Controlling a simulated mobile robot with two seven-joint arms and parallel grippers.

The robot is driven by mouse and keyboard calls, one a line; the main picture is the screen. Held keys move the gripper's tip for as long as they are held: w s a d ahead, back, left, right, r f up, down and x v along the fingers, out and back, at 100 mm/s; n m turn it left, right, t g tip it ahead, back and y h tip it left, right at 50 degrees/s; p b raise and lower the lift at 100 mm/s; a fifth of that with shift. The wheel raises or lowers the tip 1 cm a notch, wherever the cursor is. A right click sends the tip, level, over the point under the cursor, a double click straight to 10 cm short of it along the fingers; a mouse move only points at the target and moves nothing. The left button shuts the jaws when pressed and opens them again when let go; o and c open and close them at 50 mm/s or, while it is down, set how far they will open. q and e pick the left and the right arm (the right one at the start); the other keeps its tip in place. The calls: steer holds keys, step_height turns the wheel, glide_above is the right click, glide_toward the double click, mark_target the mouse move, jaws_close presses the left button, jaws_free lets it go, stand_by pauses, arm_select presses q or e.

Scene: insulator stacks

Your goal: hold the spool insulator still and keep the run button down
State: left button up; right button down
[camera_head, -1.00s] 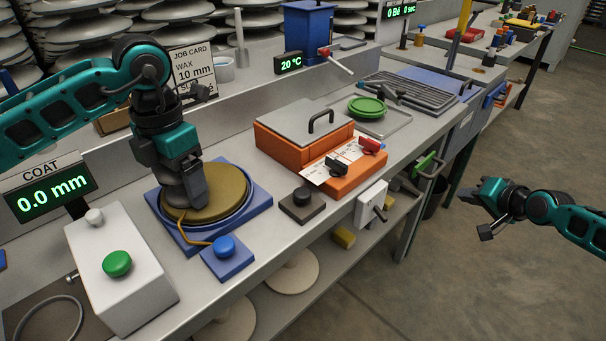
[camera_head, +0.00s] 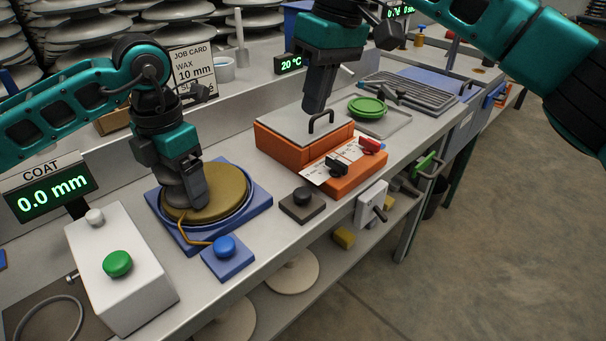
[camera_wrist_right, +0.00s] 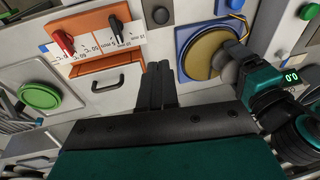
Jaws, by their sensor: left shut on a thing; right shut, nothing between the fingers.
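My left gripper (camera_head: 195,192) is shut on the spool insulator (camera_head: 176,192), a grey rounded piece on the brown disc (camera_head: 225,190) of the blue-based turntable (camera_head: 259,199); its fingers hide much of it. A blue button (camera_head: 224,246) on a blue base is joined to the turntable by a yellow cable, with nothing on it. A black button (camera_head: 302,196) and a green button (camera_head: 117,263) are also untouched; no label shows which is the run button. My right gripper (camera_head: 314,108) is shut and empty above the orange box; its closed fingers show in the right wrist view (camera_wrist_right: 157,85).
The orange box (camera_head: 286,147) has a grey lid with a handle, and red and black knobs in front. A green round lid (camera_head: 367,107) and a wire rack (camera_head: 408,92) stand beyond. The coat display (camera_head: 52,193) reads 0.0 mm. The job card (camera_head: 193,70) reads wax 10 mm.

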mark_target(304, 191)
steer(key=s, duration=0.1)
steer(key=s+a+h, duration=0.1)
steer(key=s+r+h, duration=0.1)
steer(key=shift+a, duration=0.3)
steer(key=shift+f, duration=0.1)
step_height(304, 191, down, 14)
steer(key=shift+r, duration=0.2)
steer(key=shift+f, duration=0.1)
stand_by(0.3)
